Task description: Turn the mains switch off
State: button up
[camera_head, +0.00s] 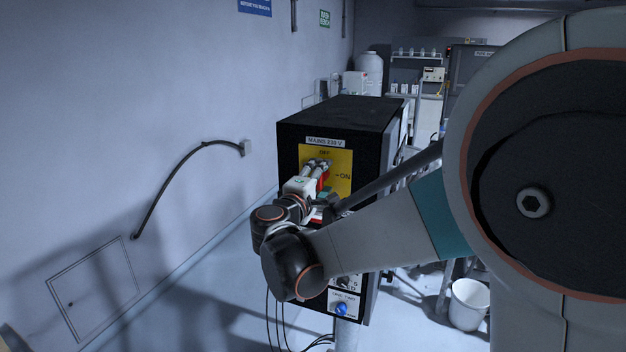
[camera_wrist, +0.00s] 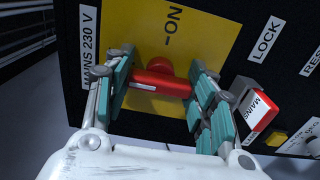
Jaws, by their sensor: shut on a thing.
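The mains switch is a red rotary handle (camera_wrist: 158,84) on a yellow plate (camera_wrist: 205,28) marked OFF and ON. In the head view a bit of the red handle (camera_head: 324,180) shows below OFF and left of ON. My gripper (camera_wrist: 160,88) has its teal fingers on either side of the handle, shut on its two ends. The handle runs crosswise to the ON mark in the wrist view, roughly up and down in the head view. In the head view my gripper (camera_head: 321,181) reaches the plate and covers much of the handle.
The switch sits on a black cabinet (camera_head: 352,112) labelled MAINS 230 V. A red-and-white MAINS tag (camera_wrist: 259,110) is close to my right finger in the wrist view, beside LOCK. A blue button (camera_head: 341,308) is lower down. A wall cable (camera_head: 178,171) hangs left; a white bucket (camera_head: 468,303) stands right.

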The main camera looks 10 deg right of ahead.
dwell(0.4)
jog(key=o, duration=1.1)
jog(key=shift+a, duration=0.1)
